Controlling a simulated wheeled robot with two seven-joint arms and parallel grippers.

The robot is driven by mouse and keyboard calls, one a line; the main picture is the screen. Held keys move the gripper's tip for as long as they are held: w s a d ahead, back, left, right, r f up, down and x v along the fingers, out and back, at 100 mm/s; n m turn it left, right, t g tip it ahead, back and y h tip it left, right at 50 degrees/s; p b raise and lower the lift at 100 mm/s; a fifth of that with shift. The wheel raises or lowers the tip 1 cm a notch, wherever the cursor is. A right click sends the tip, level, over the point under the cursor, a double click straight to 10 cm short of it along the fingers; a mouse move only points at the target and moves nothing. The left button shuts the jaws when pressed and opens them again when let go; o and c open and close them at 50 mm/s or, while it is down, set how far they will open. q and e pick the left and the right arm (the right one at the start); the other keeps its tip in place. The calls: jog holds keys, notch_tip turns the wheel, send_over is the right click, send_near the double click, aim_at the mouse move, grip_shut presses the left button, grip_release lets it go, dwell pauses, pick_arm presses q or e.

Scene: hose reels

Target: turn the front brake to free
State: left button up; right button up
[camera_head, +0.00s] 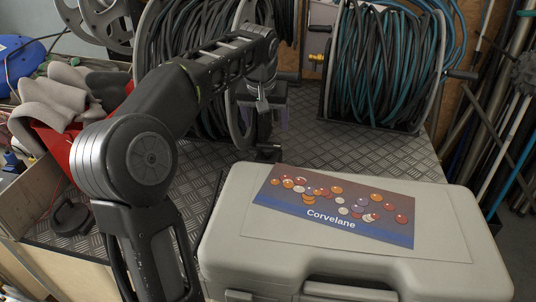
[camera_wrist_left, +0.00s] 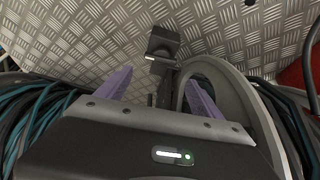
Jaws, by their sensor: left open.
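My left gripper (camera_head: 264,108) hangs low beside the rim of the left hose reel (camera_head: 190,45), which my arm partly hides. In the left wrist view its two purple fingers (camera_wrist_left: 158,92) are apart, with nothing seen held between them. A small black block on a stem, seemingly the brake (camera_wrist_left: 163,42), stands ahead of the fingertips, with a pale mark on its near edge. A dark block, likely the same part, shows below the gripper in the head view (camera_head: 268,153). I cannot tell its setting or any contact. My right gripper is in neither view.
A grey case (camera_head: 225,225) labelled Corvelane lies in front on the ribbed metal deck (camera_head: 330,150). Another reel (camera_head: 385,70) with teal and black hose stands at the right. Gloves (camera_head: 60,100) and a red bin lie left. The reel's flange (camera_wrist_left: 232,95) is close beside the right finger.

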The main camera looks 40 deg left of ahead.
aim_at(268, 146)
pick_arm(q)
notch_tip(268, 146, down, 3)
jog(key=shift+r+b, duration=0.2)
jog(key=shift+b, duration=0.5)
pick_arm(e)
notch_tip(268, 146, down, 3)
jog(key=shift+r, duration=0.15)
pick_arm(q)
jog(key=b+x, duration=0.1)
jog(key=x, duration=0.6)
jog(key=shift+w+f+b, duration=0.15)
jog(key=shift+f+b, duration=0.15)
jog(key=shift+f, duration=0.05)
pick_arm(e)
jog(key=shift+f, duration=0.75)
pick_arm(q)
jog(key=shift+c, duration=0.2)
jog(key=c, duration=1)
